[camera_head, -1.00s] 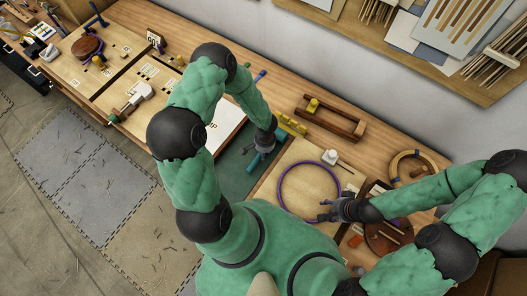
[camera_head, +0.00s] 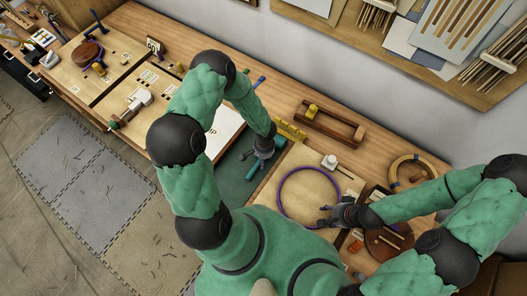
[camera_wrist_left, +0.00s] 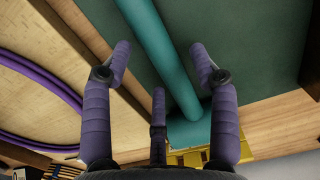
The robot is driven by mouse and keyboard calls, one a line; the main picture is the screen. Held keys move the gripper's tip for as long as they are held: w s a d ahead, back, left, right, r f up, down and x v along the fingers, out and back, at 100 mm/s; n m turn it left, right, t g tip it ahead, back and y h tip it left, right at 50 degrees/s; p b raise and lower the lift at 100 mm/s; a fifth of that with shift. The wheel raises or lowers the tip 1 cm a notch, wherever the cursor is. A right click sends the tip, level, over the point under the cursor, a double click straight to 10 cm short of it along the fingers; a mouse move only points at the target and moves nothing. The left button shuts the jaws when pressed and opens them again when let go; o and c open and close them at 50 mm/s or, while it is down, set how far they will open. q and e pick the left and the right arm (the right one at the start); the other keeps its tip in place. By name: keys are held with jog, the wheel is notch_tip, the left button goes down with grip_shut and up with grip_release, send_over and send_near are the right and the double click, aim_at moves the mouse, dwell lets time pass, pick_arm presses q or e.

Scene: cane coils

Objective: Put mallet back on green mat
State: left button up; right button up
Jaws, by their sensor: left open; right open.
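A teal mallet-like tool (camera_head: 252,172) with a long round handle lies at the green mat (camera_head: 232,180). In the left wrist view the handle (camera_wrist_left: 160,50) runs over the mat (camera_wrist_left: 235,50) to a thicker teal head (camera_wrist_left: 190,132) by the mat's edge. My left gripper (camera_head: 263,150) is over this tool. Its open fingers (camera_wrist_left: 160,58) are spread on either side of the handle, and I cannot tell whether they touch it. My right gripper (camera_head: 325,215) is open and empty at the right edge of the purple hoop (camera_head: 281,181).
Yellow blocks (camera_head: 290,130) sit beyond the tool's head. A wooden rack (camera_head: 330,125) stands by the wall. A cane coil (camera_head: 412,168) and a brown round item (camera_head: 385,240) are at the right.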

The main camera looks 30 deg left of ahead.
pick_arm(q)
notch_tip(320, 180, up, 11)
jog(key=s+d+f+n+h, duration=0.1)
jog(key=s+d, duration=0.2)
jog(key=d, duration=0.1)
jog(key=s+d+f+n+h, duration=0.1)
jog(key=s+d+f+h, duration=0.1)
jog(key=d, duration=0.3)
jog(key=s+d+f+h, duration=0.1)
jog(key=s+d+f, duration=0.1)
jog(key=d, duration=0.3)
jog(key=shift+s+d+f+n+t, duration=0.15)
jog(key=shift+s+n+t, duration=0.25)
jog(key=shift+s, duration=0.5)
jog(key=shift+s+f, duration=0.15)
jog(key=shift+s, duration=0.15)
